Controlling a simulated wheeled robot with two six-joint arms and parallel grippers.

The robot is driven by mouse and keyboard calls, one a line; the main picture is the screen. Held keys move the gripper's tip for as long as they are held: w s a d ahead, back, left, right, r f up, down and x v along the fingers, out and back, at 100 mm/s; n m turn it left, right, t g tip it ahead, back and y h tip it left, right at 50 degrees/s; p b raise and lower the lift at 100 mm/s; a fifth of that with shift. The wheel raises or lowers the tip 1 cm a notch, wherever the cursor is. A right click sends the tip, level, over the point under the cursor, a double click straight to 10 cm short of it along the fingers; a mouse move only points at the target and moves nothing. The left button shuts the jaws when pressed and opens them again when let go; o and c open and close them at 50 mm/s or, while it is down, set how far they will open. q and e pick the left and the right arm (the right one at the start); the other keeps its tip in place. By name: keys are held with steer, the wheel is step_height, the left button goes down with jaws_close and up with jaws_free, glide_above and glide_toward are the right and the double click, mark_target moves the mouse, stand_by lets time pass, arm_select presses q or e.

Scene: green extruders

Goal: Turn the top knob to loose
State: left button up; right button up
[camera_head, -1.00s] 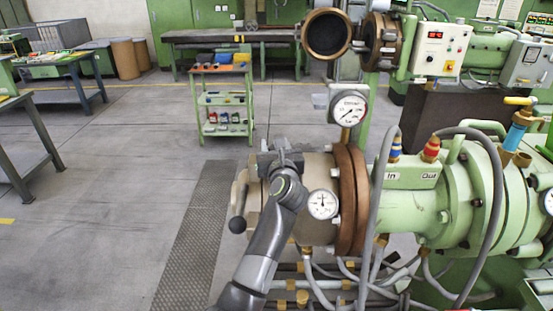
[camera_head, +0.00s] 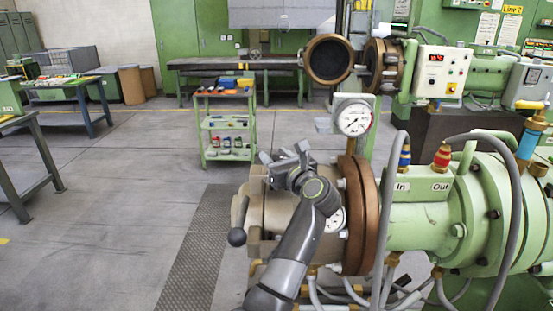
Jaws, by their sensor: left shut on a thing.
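The green extruder (camera_head: 420,228) stands at the right, with a beige cylindrical end (camera_head: 275,215) and a brown flange (camera_head: 362,215). My left gripper (camera_head: 276,167) is at the upper left edge of the beige end, its arm rising from below in front of it. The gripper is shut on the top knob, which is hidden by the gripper. My right gripper is not in view.
A small gauge (camera_head: 340,216) is partly behind my arm. A larger gauge (camera_head: 353,118) stands above the flange. Grey hoses (camera_head: 385,220) run close on the right. Open floor (camera_head: 120,200) and a green trolley (camera_head: 228,125) lie to the left.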

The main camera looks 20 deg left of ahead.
arm_select(q)
steer(key=o, duration=1)
steer(key=shift+c, duration=0.2)
step_height(320, 180, up, 9)
steer(key=shift+w+f+b, duration=0.1)
steer(key=shift+f+b, duration=0.1)
steer(key=shift+b, duration=1)
steer(key=shift+r, duration=0.65)
